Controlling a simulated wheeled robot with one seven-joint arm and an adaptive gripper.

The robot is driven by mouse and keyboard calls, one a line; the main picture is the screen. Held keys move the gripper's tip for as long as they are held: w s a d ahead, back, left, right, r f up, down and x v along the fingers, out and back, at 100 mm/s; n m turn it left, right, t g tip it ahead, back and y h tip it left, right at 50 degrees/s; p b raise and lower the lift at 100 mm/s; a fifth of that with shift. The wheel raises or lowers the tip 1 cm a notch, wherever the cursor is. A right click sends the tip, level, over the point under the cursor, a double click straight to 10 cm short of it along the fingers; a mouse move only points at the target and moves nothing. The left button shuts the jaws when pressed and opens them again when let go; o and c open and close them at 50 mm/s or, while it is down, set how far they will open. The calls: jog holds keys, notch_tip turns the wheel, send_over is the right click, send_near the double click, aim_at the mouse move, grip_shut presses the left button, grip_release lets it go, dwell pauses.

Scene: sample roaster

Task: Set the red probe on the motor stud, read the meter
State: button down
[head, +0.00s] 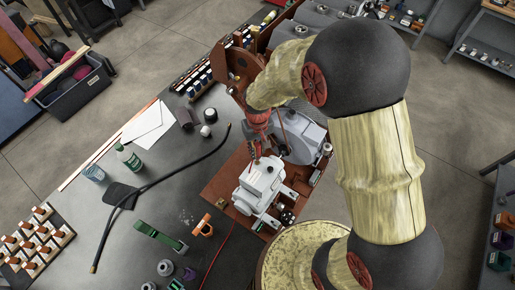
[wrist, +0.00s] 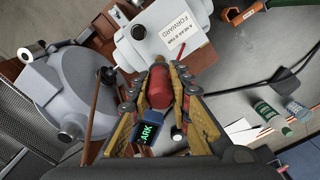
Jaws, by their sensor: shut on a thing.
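My gripper (head: 258,138) is shut on the red probe (wrist: 160,87). In the wrist view the probe lies between both fingers, its front end towards the motor. The pale motor housing (head: 262,182) stands below my gripper; in the wrist view the housing (wrist: 150,45) carries a label reading "FORWARD". A thin red rod (wrist: 183,50) shows beside it. I cannot make out the stud or whether the probe touches it. A small dark display (wrist: 146,136), possibly the meter, shows green letters "ARK" between the fingers; its left part may be cut off.
The grey roaster drum (head: 299,137) stands close right of my gripper, on the brown base (head: 222,184).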

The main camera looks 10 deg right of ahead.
aim_at(258, 145)
jog(key=shift+f, duration=0.2)
dwell(0.5)
jog(key=shift+f+b, duration=0.35)
jog(key=shift+b, duration=0.2)
dwell(0.5)
jog(key=shift+r+p, duration=2.15)
jog(key=shift+r, duration=1.4)
